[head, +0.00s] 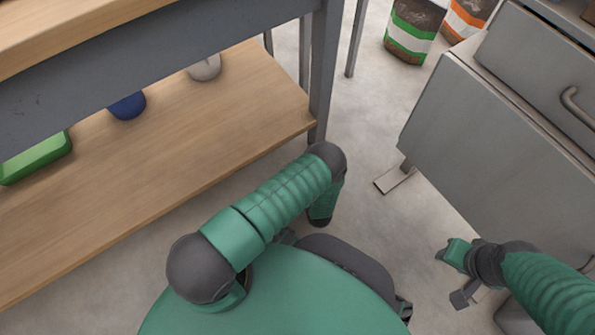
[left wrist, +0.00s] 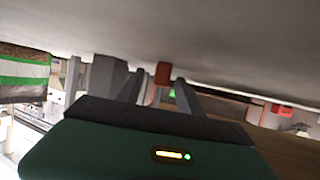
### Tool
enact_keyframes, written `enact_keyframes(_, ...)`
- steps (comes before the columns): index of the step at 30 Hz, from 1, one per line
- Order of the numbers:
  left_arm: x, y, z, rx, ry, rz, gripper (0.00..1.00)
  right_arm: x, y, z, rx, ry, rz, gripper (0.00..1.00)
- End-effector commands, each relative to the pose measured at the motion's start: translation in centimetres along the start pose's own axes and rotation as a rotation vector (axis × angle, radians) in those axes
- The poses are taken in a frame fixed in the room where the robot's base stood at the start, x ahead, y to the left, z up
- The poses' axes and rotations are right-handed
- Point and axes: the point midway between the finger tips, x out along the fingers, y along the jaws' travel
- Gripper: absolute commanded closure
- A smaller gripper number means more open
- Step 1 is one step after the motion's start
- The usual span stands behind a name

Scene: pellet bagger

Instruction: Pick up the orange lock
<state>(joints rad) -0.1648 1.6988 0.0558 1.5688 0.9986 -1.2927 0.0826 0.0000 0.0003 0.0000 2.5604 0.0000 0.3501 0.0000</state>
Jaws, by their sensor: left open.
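A small orange-red block (left wrist: 162,73), which may be the orange lock, shows in the left wrist view just beyond my left gripper (left wrist: 158,88). It appears in the gap between the two grey fingers, against the lower edge of a pale surface. The fingers are apart and I see no contact with it; the distance is hard to judge. In the head view no orange lock shows, and my left gripper is hidden beyond the bent green arm.
A grey-framed bench has a wooden lower shelf (head: 180,150) holding a green tray (head: 36,158), a blue object (head: 128,105) and a pale round object (head: 205,68). A grey cabinet (head: 480,140) stands at right. Bags (head: 412,30) stand behind. Floor (head: 365,120) between is clear.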

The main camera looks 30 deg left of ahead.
Motion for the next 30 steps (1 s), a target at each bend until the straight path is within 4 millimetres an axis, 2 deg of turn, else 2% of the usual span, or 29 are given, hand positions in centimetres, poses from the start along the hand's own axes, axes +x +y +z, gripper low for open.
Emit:
enact_keyframes(1,0.84,-0.04,0.38,-0.001,0.002,-0.001,0.56,0.96,0.00,0.21,0.000,0.000,0.000,0.60)
enact_keyframes(9,1.09,-0.02,-0.12,0.000,0.000,0.000,0.58,0.73,0.00,0.14,0.000,0.001,0.000,0.60)
enact_keyframes(19,1.03,-0.02,-0.08,0.000,0.000,0.000,1.00,0.72,0.00,0.14,0.000,0.001,0.000,0.60)
enact_keyframes(30,1.01,-0.01,-0.10,0.000,0.000,0.000,1.00,0.69,0.00,0.14,0.000,0.001,0.000,0.60)
